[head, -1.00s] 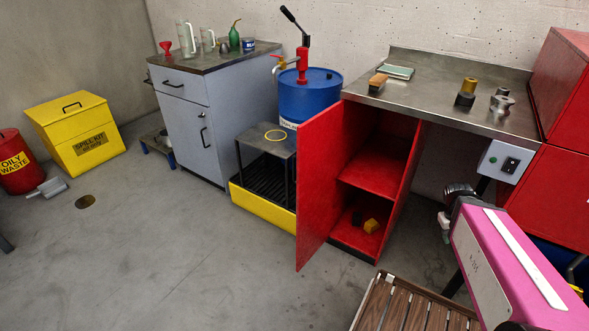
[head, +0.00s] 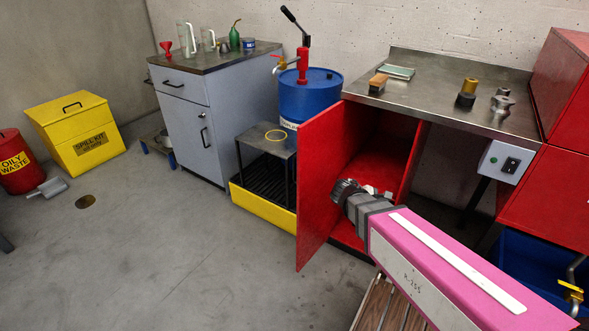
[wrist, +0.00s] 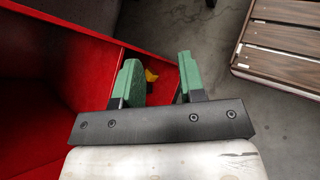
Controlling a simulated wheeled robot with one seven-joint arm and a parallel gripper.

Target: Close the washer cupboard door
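The red washer cupboard (head: 410,160) stands under the left part of the steel worktop. Its red door (head: 322,190) is swung wide open on the left side, and the front is uncovered. My arm reaches in from the right, and its dark wrist end (head: 350,195) is in front of the opening, beside the door's inner face. In the wrist view my gripper (wrist: 157,75) has its two green fingers apart with nothing held. My arm hides much of the cupboard's inside in the head view.
A slatted wooden platform (head: 375,305) lies on the floor below my arm. A yellow spill tray (head: 262,207) and blue drum (head: 310,98) stand left of the door. The left floor is open. A red cabinet (head: 548,200) stands at right.

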